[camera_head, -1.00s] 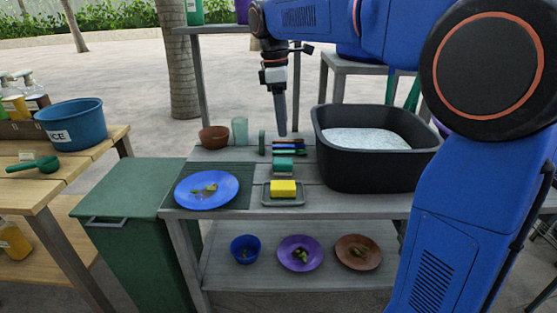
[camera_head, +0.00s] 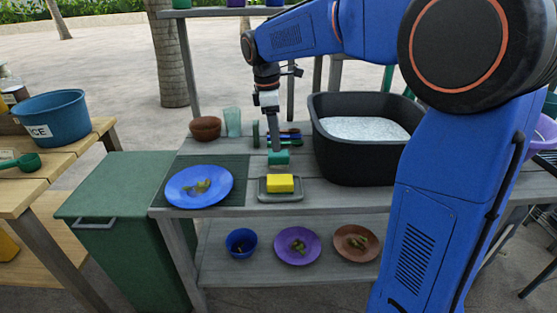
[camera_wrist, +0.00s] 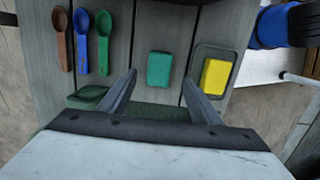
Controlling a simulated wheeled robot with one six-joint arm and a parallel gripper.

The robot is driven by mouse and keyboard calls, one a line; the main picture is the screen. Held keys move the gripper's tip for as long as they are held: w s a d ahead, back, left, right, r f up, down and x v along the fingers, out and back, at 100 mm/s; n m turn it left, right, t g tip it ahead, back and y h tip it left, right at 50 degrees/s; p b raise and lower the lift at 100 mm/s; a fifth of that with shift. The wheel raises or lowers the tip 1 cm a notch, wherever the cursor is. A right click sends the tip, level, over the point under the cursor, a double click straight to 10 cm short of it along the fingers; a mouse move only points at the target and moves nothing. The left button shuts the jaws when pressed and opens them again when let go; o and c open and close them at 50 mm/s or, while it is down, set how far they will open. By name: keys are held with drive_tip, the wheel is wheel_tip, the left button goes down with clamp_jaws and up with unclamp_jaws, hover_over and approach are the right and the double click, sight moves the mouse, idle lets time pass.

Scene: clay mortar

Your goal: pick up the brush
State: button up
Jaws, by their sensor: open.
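A teal block, the likely brush (camera_head: 278,158), lies on the grey counter between the spoons and the yellow sponge. It also shows in the wrist view (camera_wrist: 159,66), upper middle, where bristles cannot be made out. Nothing is held. I cannot tell the exact height left above the block.
A yellow sponge (camera_head: 280,183) sits on a small grey tray just in front. Several spoons, including a blue spoon (camera_wrist: 82,38), lie behind. A black basin (camera_head: 345,165) stands right. A blue plate (camera_head: 180,190) is left, and a dark green object (camera_head: 255,134) is near the spoons.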

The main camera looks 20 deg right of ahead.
sight(279, 154)
drive_tip(key=shift+d+f, duration=0.2)
drive_tip(key=shift+f, duration=0.95)
drive_tip(key=shift+d+f, duration=0.15)
drive_tip(key=shift+f, duration=1)
drive_tip(key=shift+d+f, duration=0.2)
drive_tip(key=shift+f, duration=0.95)
drive_tip(key=c, duration=1.1)
